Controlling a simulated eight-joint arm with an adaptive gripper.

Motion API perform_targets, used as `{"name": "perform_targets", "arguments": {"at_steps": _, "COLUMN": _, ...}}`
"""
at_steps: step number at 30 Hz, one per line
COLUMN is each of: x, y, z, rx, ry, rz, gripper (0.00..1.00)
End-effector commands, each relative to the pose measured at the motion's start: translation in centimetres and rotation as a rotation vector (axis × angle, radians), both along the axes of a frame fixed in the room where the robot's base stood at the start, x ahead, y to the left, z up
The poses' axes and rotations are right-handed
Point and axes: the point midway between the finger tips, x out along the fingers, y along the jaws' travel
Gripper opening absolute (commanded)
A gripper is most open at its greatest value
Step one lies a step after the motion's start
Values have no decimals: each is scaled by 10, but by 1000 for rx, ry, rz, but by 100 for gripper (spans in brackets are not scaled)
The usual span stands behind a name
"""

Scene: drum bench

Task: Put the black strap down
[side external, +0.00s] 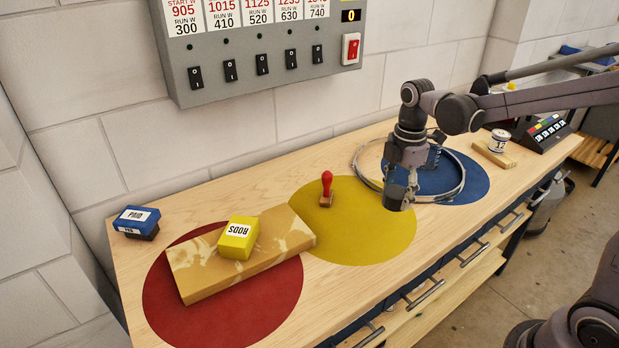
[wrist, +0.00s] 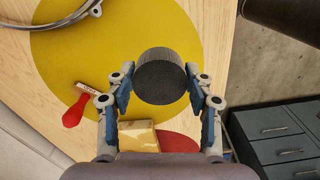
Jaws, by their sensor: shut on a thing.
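My gripper (side external: 398,196) hangs pointing down over the right part of the yellow disc (side external: 372,235). In the wrist view its two fingers (wrist: 160,76) are closed on opposite sides of a dark, round, coil-like thing, which I take to be the black strap (wrist: 161,84). The strap is rolled, with a flat dark face and a ribbed side. In the wrist view it appears against the yellow disc.
A red-handled stamp (side external: 326,188) stands on the yellow disc. A patterned board (side external: 195,272) with a yellow block (side external: 238,238) on it lies across the red disc (side external: 262,308). A metal hoop (side external: 356,168) lies over the blue disc (side external: 470,190). A blue stamp box (side external: 136,222) sits far left.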

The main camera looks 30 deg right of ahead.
Motion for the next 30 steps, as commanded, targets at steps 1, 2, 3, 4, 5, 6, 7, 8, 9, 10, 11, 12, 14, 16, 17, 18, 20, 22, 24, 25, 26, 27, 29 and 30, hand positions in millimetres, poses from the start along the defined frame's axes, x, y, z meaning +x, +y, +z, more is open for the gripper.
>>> {"name": "perform_targets", "arguments": {"at_steps": 1, "x": 6, "y": 10, "z": -7, "rx": 0, "ry": 0, "rz": 6, "gripper": 21}}
{"name": "perform_targets", "arguments": {"at_steps": 2, "x": 9, "y": 15, "z": -10, "rx": 0, "ry": 0, "rz": 5, "gripper": 21}}
{"name": "perform_targets", "arguments": {"at_steps": 3, "x": 13, "y": 21, "z": -14, "rx": 0, "ry": 0, "rz": 5, "gripper": 21}}
{"name": "perform_targets", "arguments": {"at_steps": 4, "x": 15, "y": 26, "z": -17, "rx": 0, "ry": 0, "rz": 4, "gripper": 21}}
{"name": "perform_targets", "arguments": {"at_steps": 5, "x": 17, "y": 29, "z": -20, "rx": 0, "ry": 0, "rz": 3, "gripper": 21}}
{"name": "perform_targets", "arguments": {"at_steps": 6, "x": 20, "y": 34, "z": -23, "rx": 0, "ry": 0, "rz": 3, "gripper": 21}}
{"name": "perform_targets", "arguments": {"at_steps": 7, "x": 22, "y": 37, "z": -25, "rx": 0, "ry": 0, "rz": 3, "gripper": 21}}
{"name": "perform_targets", "arguments": {"at_steps": 8, "x": 23, "y": 39, "z": -27, "rx": 0, "ry": 0, "rz": 1, "gripper": 21}}
{"name": "perform_targets", "arguments": {"at_steps": 9, "x": 25, "y": 42, "z": -29, "rx": 0, "ry": 0, "rz": 0, "gripper": 21}}
{"name": "perform_targets", "arguments": {"at_steps": 10, "x": 25, "y": 44, "z": -30, "rx": 0, "ry": 0, "rz": 1, "gripper": 21}}
{"name": "perform_targets", "arguments": {"at_steps": 11, "x": 26, "y": 45, "z": -31, "rx": 0, "ry": 0, "rz": 1, "gripper": 21}}
{"name": "perform_targets", "arguments": {"at_steps": 12, "x": 27, "y": 46, "z": -32, "rx": 0, "ry": 0, "rz": 0, "gripper": 21}}
{"name": "perform_targets", "arguments": {"at_steps": 14, "x": 27, "y": 46, "z": -36, "rx": 0, "ry": 0, "rz": 0, "gripper": 21}}
{"name": "perform_targets", "arguments": {"at_steps": 16, "x": 27, "y": 46, "z": -45, "rx": 0, "ry": 0, "rz": -1, "gripper": 21}}
{"name": "perform_targets", "arguments": {"at_steps": 17, "x": 27, "y": 46, "z": -49, "rx": 0, "ry": 0, "rz": -1, "gripper": 21}}
{"name": "perform_targets", "arguments": {"at_steps": 18, "x": 27, "y": 46, "z": -54, "rx": 0, "ry": 0, "rz": -1, "gripper": 21}}
{"name": "perform_targets", "arguments": {"at_steps": 20, "x": 27, "y": 46, "z": -62, "rx": 0, "ry": 0, "rz": -1, "gripper": 21}}
{"name": "perform_targets", "arguments": {"at_steps": 22, "x": 27, "y": 46, "z": -68, "rx": 0, "ry": 0, "rz": -1, "gripper": 21}}
{"name": "perform_targets", "arguments": {"at_steps": 24, "x": 27, "y": 46, "z": -71, "rx": 0, "ry": 0, "rz": -1, "gripper": 21}}
{"name": "perform_targets", "arguments": {"at_steps": 25, "x": 27, "y": 46, "z": -72, "rx": 0, "ry": 0, "rz": -1, "gripper": 21}}
{"name": "perform_targets", "arguments": {"at_steps": 26, "x": 27, "y": 46, "z": -72, "rx": 0, "ry": 0, "rz": -1, "gripper": 21}}
{"name": "perform_targets", "arguments": {"at_steps": 27, "x": 27, "y": 46, "z": -72, "rx": 0, "ry": 0, "rz": -1, "gripper": 21}}
{"name": "perform_targets", "arguments": {"at_steps": 29, "x": 27, "y": 46, "z": -72, "rx": 0, "ry": 0, "rz": -1, "gripper": 21}}
{"name": "perform_targets", "arguments": {"at_steps": 30, "x": 27, "y": 46, "z": -72, "rx": 0, "ry": 0, "rz": -1, "gripper": 21}}
